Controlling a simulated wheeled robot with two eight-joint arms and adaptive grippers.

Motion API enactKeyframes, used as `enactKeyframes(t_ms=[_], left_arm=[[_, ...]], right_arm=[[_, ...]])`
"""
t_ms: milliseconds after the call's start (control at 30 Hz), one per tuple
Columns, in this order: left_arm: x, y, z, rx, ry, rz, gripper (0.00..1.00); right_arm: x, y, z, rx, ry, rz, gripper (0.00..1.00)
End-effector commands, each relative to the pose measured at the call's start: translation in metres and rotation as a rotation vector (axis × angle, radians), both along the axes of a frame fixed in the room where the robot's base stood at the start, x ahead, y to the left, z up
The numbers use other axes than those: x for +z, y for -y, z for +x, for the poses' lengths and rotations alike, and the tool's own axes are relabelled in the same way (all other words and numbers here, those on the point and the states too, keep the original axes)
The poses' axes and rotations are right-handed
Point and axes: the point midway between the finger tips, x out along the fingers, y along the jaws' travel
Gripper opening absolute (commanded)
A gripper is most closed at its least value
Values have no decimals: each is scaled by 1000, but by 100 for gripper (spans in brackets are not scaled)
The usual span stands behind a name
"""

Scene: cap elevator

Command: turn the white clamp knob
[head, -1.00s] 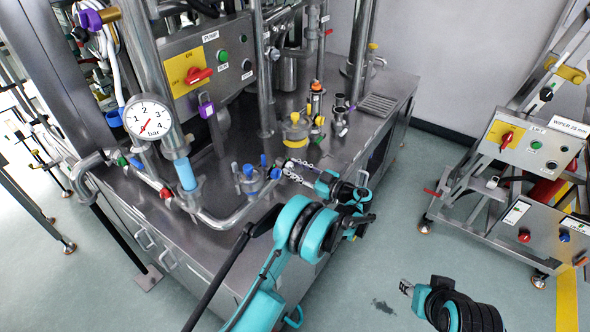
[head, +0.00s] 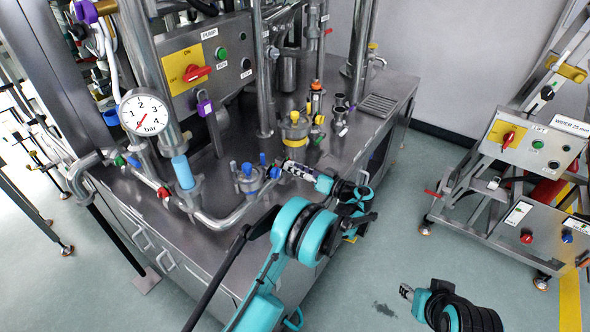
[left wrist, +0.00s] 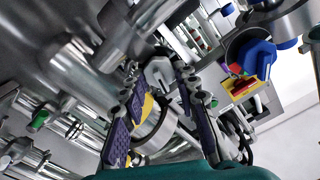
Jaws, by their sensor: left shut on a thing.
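My left gripper (head: 287,168) is at the bench top, beside the blue-handled valve fittings and in front of the yellow-capped vessel. Its fingers are shut on a small pale part, which I take to be the white clamp knob (left wrist: 158,72), seen between the two fingers in the left wrist view. In the head view the fingers mostly hide the knob. My right gripper (head: 405,291) hangs low over the floor at the bottom right, away from the bench; its jaw opening is too small to make out.
A blue-knobbed valve (head: 248,178) stands just left of the left gripper. The yellow-capped vessel (head: 294,130) stands behind it. A pressure gauge (head: 145,112) and pipes rise at the left. A wheeled cart (head: 510,190) is at the right, with clear floor between.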

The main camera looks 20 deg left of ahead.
Motion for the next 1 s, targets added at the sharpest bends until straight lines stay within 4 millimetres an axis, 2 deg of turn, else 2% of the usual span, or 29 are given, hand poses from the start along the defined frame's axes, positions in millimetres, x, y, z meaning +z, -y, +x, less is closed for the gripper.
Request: enactKeyframes(t_ms=[333, 867, 900, 933, 1000], left_arm=[[-1, 0, 0, 1, -123, 44, 1], [0, 0, 1, 0, -141, 51, 1], [0, 0, 1, 0, -141, 51, 40], [0, 0, 1, 0, -141, 51, 48], [0, 0, 0, 0, -141, 51, 51]], right_arm=[[-3, 0, 0, 0, 0, 0, 40], [-3, 0, 0, 0, 0, 0, 40], [-3, 0, 0, 0, 0, 0, 40], [-3, 0, 0, 0, 0, 0, 40], [-3, 0, 0, 0, 0, 0, 40]])
